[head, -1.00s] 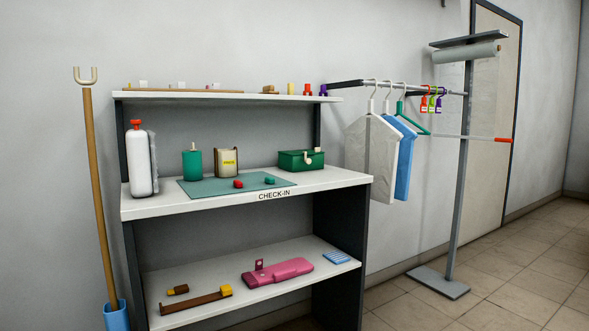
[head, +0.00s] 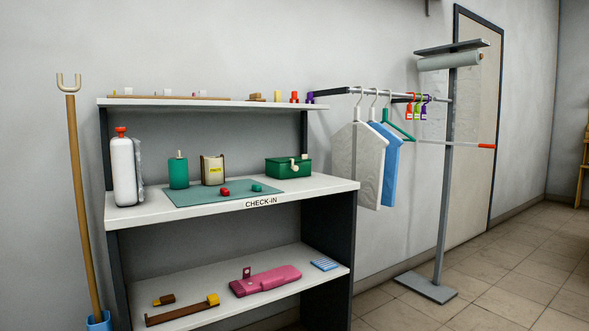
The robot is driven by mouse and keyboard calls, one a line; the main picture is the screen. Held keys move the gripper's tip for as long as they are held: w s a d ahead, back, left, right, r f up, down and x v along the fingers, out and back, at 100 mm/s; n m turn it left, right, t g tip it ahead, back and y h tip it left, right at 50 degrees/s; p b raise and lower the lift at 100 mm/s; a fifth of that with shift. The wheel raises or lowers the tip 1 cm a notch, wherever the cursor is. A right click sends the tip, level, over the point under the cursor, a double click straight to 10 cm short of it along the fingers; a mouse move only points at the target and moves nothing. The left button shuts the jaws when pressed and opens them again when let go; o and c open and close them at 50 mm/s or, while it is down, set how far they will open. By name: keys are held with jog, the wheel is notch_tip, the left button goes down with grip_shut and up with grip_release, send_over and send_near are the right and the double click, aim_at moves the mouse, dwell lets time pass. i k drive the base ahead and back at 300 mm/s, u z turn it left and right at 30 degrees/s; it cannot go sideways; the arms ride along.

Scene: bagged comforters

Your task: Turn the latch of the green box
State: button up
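The green box (head: 283,168) stands on the right part of the check-in counter (head: 325,187), near its back. It is low and its lid looks closed. A cream latch (head: 294,164) shows on its front, with a small pale piece (head: 304,156) at the top right of the lid. The latch's exact angle is too small to tell. My gripper is not in this view, so its opening and its distance from the box cannot be seen.
A teal mat (head: 200,196) with red and green pieces lies left of the box. Garments hang on a rail (head: 340,90) to the right.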

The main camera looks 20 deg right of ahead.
aim_at(296, 168)
jog(key=u, duration=0.85)
jog(key=i, duration=1)
jog(key=z, duration=2.1)
